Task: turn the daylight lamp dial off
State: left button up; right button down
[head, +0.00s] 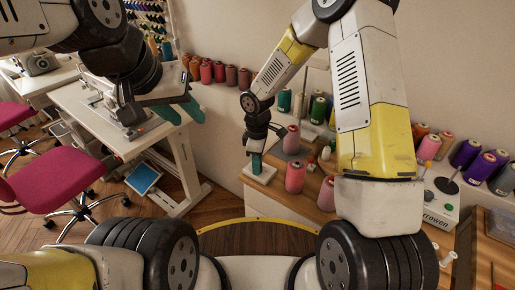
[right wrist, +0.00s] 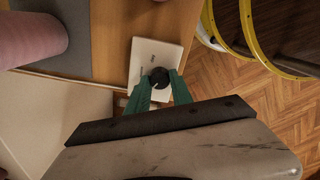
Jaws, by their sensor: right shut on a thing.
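The dial (right wrist: 158,77) is a small round black knob on a white base plate (right wrist: 168,53) in the right wrist view. My right gripper (right wrist: 160,80) has its two green fingers on either side of the knob, shut on it. In the head view the white base (head: 266,176) lies at the left front of the wooden counter, and my right gripper (head: 256,166) points down onto it. The knob is hidden there behind the fingers. My left gripper (head: 188,116) hangs empty in the air at the left, its green fingers apart. The lamp itself cannot be made out.
Pink thread cones (head: 295,177) stand right beside my right gripper on the counter (head: 318,206). More spools and a winder (head: 440,200) stand to the right. A sewing table (head: 100,122) and magenta chairs (head: 62,178) are at the left. Floor is open between table and counter.

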jog(key=c, duration=1.1)
grip_release()
jog(key=shift+r, duration=3.9)
